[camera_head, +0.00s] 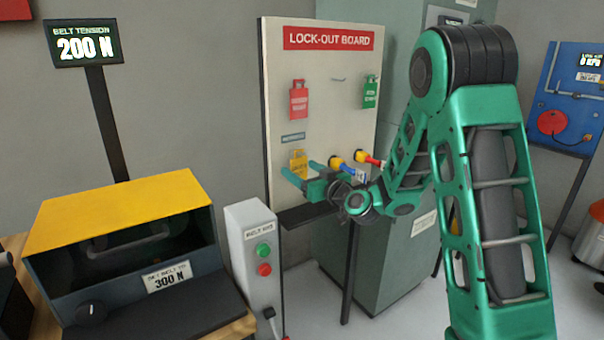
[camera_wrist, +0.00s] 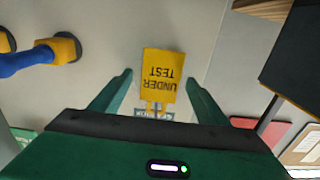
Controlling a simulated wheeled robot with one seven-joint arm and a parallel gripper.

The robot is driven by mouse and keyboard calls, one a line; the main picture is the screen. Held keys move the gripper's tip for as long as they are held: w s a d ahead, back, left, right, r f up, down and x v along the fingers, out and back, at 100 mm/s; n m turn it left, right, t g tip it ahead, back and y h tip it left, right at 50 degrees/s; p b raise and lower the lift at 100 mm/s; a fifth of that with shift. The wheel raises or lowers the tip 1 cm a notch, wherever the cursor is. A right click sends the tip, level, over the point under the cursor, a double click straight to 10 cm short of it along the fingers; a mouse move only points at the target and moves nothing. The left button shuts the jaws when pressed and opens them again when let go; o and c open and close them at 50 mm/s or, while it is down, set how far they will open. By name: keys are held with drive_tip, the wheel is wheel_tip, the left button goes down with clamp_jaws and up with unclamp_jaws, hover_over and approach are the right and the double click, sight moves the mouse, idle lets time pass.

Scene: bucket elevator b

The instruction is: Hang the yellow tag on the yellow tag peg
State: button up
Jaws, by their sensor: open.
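The yellow tag (camera_head: 298,160) is upright against the lower left of the lock-out board, below a small label. In the wrist view the yellow tag (camera_wrist: 160,70) appears upside down and reads "UNDER TEST". My gripper (camera_head: 303,171) is open in front of the board, just below the tag. In the wrist view my gripper (camera_wrist: 160,80) has one finger on each side of the tag, with gaps on both sides. A bare peg (camera_head: 338,78) sticks out high on the board, between the red and green tags. I cannot tell whether it is the yellow tag peg.
The lock-out board (camera_head: 325,110) also carries a red tag (camera_head: 299,99) and a green tag (camera_head: 370,92). Yellow-ended plugs with blue (camera_head: 341,163) and red (camera_head: 368,158) parts sit close right of my gripper. A button box (camera_head: 257,258) stands below left.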

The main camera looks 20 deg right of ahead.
drive_tip(key=c, duration=1.1)
drive_tip(key=shift+r, duration=0.5)
drive_tip(key=shift+s, duration=0.1)
drive_tip(key=shift+v, duration=3.35)
drive_tip(key=shift+s, duration=0.1)
